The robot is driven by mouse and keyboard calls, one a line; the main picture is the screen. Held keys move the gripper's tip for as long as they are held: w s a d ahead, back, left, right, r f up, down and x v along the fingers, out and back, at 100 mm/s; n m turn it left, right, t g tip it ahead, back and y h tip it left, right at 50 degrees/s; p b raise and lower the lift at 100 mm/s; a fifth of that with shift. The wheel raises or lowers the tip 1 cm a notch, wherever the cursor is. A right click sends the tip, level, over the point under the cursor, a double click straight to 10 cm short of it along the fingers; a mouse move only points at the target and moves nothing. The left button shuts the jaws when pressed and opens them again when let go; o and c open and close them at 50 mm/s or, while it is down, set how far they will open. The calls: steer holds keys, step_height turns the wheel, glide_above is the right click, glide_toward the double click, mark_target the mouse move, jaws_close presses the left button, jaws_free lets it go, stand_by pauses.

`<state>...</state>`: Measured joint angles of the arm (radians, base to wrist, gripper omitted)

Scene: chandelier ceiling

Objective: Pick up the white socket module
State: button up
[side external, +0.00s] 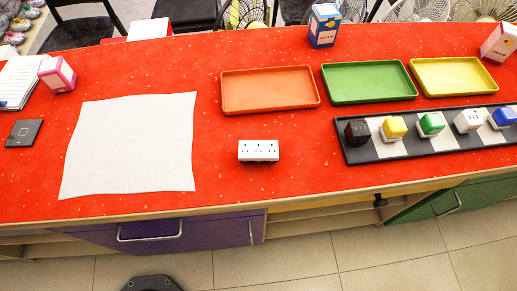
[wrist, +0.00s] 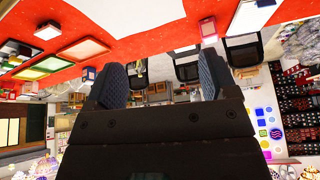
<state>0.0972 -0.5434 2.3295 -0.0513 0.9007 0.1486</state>
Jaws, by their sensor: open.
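A white module (side external: 468,121) with dark marks on its face sits in a black-and-white striped rack (side external: 354,156) at the right of the side view, between a green and a blue one. A separate white socket block (side external: 258,151) with several dark holes lies on the red table below the orange tray; it seems to show at the upper left of the wrist view (wrist: 48,29). My gripper (wrist: 160,78) shows only in the wrist view, its two dark ribbed fingers wide apart with nothing between them. It is apart from both white items.
Orange (side external: 225,108), green (side external: 328,99) and yellow (side external: 418,91) trays stand behind the rack and block. Black, yellow, green and blue modules share the rack. A white cloth (side external: 130,145) lies at left. Boxes stand at the back. The red table (side external: 300,170) is clear around the block.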

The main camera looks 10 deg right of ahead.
steer(key=w+d+m+g+h, duration=0.1)
steer(key=w+d+m+h, duration=0.1)
steer(key=w+d+m, duration=0.5)
steer(key=m+g+h, duration=0.1)
steer(key=m+g, duration=0.4)
steer(key=m, duration=0.5)
glide_above(256, 149)
steer(key=w+a, duration=0.1)
steer(key=a, duration=0.1)
step_height(256, 149, down, 24)
steer(key=shift+r, duration=0.15)
steer(key=shift+s+x, duration=0.15)
steer(key=shift+x, duration=1.35)
steer(key=shift+s+x, duration=0.15)
steer(key=shift+x, duration=1.35)
